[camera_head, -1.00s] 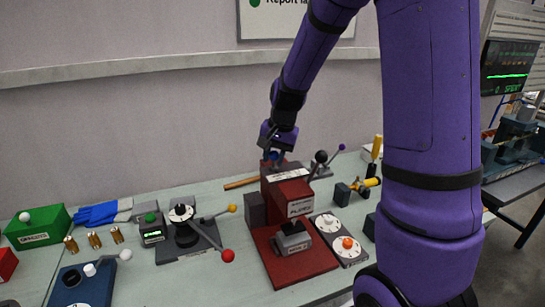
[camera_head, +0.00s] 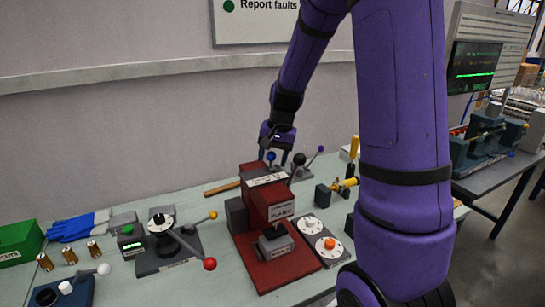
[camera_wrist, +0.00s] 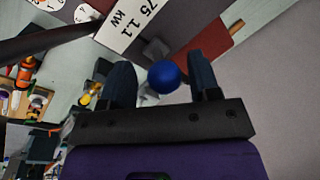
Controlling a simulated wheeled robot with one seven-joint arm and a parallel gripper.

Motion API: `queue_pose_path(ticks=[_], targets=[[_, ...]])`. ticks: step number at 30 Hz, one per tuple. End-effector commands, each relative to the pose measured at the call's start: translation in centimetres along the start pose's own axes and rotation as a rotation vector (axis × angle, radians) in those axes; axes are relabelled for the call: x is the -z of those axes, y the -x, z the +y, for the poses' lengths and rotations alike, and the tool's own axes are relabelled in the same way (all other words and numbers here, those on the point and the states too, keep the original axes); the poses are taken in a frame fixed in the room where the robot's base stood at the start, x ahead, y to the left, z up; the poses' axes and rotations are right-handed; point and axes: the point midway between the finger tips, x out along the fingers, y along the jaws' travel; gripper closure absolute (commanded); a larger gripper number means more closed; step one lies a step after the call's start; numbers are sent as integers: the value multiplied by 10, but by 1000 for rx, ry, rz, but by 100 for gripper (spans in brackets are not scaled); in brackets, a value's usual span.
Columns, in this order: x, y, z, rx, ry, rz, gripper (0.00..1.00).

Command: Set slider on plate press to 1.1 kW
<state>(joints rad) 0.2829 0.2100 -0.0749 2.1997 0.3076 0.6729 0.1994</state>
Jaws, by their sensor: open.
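The plate press (camera_head: 255,225) is a dark red machine on a red base, standing on the bench in the head view. A white scale strip (camera_wrist: 120,25) in the wrist view reads "75 1.1 kW"; it also lies on top of the press (camera_head: 266,179). A blue ball knob (camera_wrist: 164,77), likely the slider's, sits between the fingers of my gripper (camera_wrist: 162,82). In the head view the knob (camera_head: 271,156) shows just below my gripper (camera_head: 278,152). My gripper is open around the knob, with a gap at least on the right side. The slider's pointer position cannot be read.
A black ball lever (camera_head: 298,160) and a purple ball lever (camera_head: 320,149) stand right of my gripper. Two white dials (camera_head: 312,225) are on a grey panel right of the press. A red-knobbed lever (camera_head: 209,264) stands left. A wooden-handled tool (camera_head: 222,188) lies behind.

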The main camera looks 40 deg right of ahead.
Motion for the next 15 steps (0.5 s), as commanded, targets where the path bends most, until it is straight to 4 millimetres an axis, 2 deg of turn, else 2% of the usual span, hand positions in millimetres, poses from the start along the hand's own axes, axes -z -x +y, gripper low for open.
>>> queue_pose_path(ticks=[5,15], targets=[[0,10,-1,2,1,2,44],[1,71,0,2,2,4,44]])
